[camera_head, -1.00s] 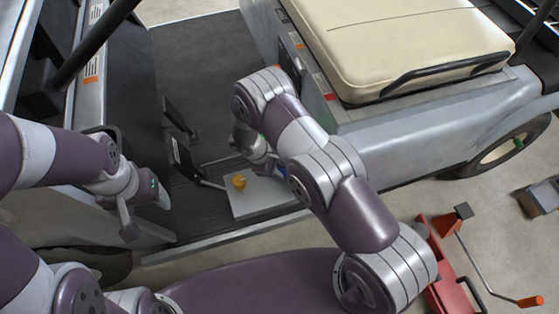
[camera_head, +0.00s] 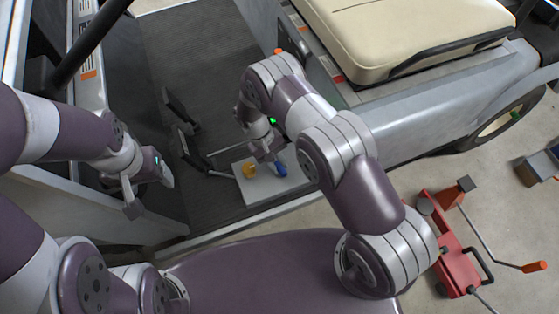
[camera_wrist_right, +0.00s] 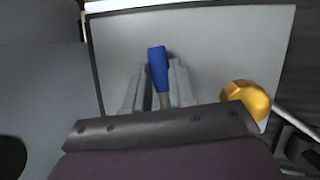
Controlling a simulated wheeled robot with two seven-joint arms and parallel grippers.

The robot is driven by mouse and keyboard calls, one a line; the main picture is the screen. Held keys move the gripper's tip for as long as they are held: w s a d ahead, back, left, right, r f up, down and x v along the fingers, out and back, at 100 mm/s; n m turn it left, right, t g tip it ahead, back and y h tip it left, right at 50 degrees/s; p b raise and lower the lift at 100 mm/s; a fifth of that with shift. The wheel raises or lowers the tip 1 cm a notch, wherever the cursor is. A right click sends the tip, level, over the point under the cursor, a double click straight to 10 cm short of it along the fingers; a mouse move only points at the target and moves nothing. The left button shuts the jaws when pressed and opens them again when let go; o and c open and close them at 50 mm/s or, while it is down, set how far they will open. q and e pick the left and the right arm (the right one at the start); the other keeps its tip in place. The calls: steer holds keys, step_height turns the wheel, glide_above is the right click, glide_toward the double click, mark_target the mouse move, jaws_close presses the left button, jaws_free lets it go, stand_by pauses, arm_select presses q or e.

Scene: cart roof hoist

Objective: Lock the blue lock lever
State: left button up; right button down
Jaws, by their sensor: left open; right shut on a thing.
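The blue lock lever (camera_head: 281,169) stands on a light grey plate (camera_head: 262,190) on the cart floor. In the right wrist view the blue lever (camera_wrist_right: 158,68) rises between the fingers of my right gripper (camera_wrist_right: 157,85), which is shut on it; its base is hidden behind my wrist. In the head view my right gripper (camera_head: 268,150) is over the plate, partly hidden by its own arm. My left gripper (camera_head: 130,196) is open and empty, left of the plate near the cart's side panel.
A yellow knob (camera_head: 249,171) stands on the plate left of the lever; it shows at right in the wrist view (camera_wrist_right: 246,99). Black pedals (camera_head: 184,146) are left of the plate. The beige seat (camera_head: 395,35) lies beyond. A red jack (camera_head: 455,245) sits on the ground at right.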

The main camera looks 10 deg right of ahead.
arm_select(q)
steer(key=shift+a+f, duration=0.1)
steer(key=shift+a, duration=0.1)
arm_select(e)
steer(key=shift+a+m+y, duration=0.3)
steer(key=shift+a+m, duration=0.1)
steer(key=shift+m, duration=0.5)
steer(key=shift+g, duration=0.3)
steer(key=c, duration=0.9)
jaws_free()
steer(key=shift+a, duration=0.1)
